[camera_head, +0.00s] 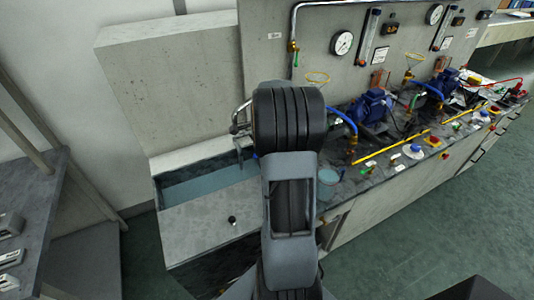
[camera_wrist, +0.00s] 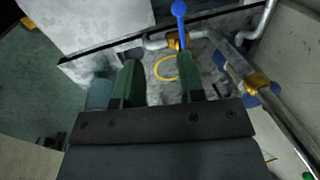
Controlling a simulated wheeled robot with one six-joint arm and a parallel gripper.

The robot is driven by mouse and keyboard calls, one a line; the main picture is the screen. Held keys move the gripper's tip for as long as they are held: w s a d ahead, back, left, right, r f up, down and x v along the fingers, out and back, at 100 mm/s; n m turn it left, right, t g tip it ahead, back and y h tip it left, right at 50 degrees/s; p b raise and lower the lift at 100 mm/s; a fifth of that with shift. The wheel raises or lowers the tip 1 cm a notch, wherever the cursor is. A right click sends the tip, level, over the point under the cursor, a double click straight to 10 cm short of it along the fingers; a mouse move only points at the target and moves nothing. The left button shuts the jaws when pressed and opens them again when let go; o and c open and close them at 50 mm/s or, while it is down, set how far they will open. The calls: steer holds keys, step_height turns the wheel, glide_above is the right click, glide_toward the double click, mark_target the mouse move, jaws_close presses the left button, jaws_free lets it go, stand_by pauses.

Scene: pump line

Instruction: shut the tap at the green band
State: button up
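In the wrist view my gripper (camera_wrist: 160,62) shows two dark green fingers, apart, with nothing seen between them. A brass tap (camera_wrist: 177,43) with a blue lever (camera_wrist: 180,10) is on a grey pipe just beyond the right fingertip; I cannot tell whether they touch. No green band shows on this tap. In the head view a small green part (camera_head: 296,60) sits by a brass fitting (camera_head: 293,46) on the upright pipe at the panel's left. A small green spot (camera_wrist: 307,176) shows at the wrist view's lower right. In the head view my arm hides the gripper.
A yellow ring (camera_wrist: 164,68) lies beyond the fingers. A thick pipe with a brass fitting (camera_wrist: 258,83) runs along the right. A water trough (camera_head: 205,184) is left of my arm.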

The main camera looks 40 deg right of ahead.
steer(key=s+a+r+b, duration=0.1)
steer(key=s+a+r, duration=0.3)
steer(key=s, duration=0.3)
steer(key=shift+s+a+b, duration=0.3)
steer(key=shift+a, duration=0.15)
steer(key=s+a+r+n+t, duration=0.1)
steer(key=s+a+n, duration=0.1)
steer(key=a+n, duration=0.9)
steer(key=s+a+r+n, duration=0.1)
steer(key=s+a+n, duration=0.2)
steer(key=a+n, duration=0.7)
steer(key=shift+s+a+n+t+y, duration=0.3)
steer(key=shift+a+n+t, duration=0.1)
steer(key=shift+a, duration=0.75)
steer(key=shift+r, duration=0.1)
